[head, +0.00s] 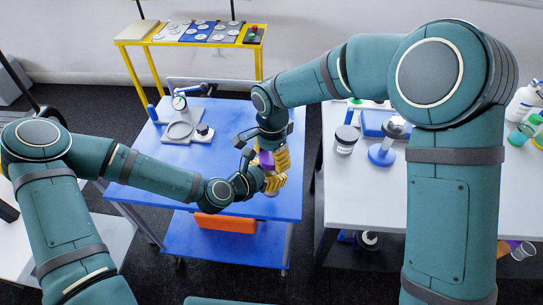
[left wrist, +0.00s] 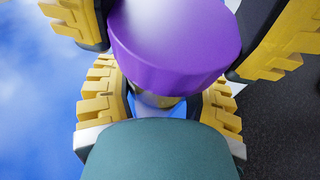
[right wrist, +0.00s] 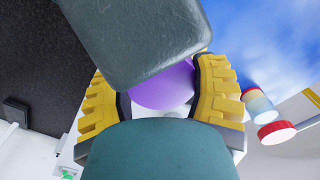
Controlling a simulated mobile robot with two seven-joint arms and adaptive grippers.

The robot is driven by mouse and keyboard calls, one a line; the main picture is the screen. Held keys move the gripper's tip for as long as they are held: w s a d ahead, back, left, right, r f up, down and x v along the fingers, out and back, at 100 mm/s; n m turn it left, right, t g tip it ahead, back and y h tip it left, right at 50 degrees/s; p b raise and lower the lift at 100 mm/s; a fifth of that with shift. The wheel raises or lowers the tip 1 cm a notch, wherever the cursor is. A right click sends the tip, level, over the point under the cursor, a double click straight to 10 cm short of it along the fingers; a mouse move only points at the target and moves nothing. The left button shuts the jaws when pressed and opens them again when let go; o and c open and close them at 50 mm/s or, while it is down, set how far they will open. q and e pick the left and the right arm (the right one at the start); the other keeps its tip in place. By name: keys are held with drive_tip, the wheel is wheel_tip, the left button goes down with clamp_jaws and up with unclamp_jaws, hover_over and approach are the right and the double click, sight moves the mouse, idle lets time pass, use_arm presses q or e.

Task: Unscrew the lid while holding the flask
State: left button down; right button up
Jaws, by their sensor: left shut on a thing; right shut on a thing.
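The flask's purple lid (head: 266,161) shows between my two grippers above the blue table; it fills the upper middle of the left wrist view (left wrist: 180,45). My right gripper (right wrist: 160,92) is shut on the lid, one yellow finger on each side. Below the lid, my left gripper (left wrist: 163,103) is shut on the flask (left wrist: 160,101), of which only a small part shows between the fingers. In the head view the flask is mostly hidden by the yellow fingers.
The blue table (head: 150,172) carries a gauge stand (head: 181,100) at the back left. An orange box (head: 226,223) lies on its lower shelf. A white table (head: 450,195) with jars and a blue-based device (head: 383,153) stands on the right. A yellow-framed table (head: 178,40) is behind.

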drive_tip(key=n, duration=0.5)
drive_tip(key=shift+n, duration=0.4)
drive_tip(key=n, duration=0.4)
drive_tip(key=o, duration=1.3)
drive_tip(key=shift+r, duration=0.1)
